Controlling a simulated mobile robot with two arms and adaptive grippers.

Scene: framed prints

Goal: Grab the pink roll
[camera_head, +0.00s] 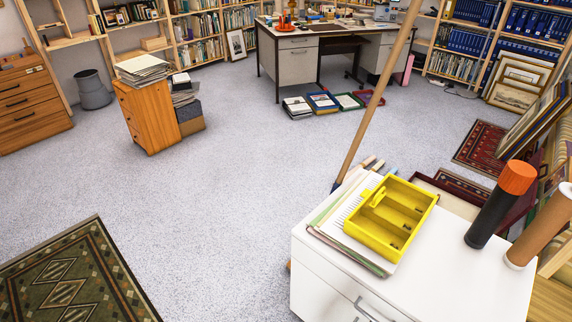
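A narrow pink upright item (408,70), which looks like the pink roll, stands on the floor against the right end of the far desk (299,62). It is small in the view, and the desk's side hides part of it. Neither of my grippers shows in the head view.
A white cabinet (455,280) close in front bears a yellow tray (388,240) on papers, a black tube with an orange cap (490,218) and a brown tube (543,225). A wooden pole (375,95) leans behind it. Folders (297,108) lie before the desk. The middle floor is clear.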

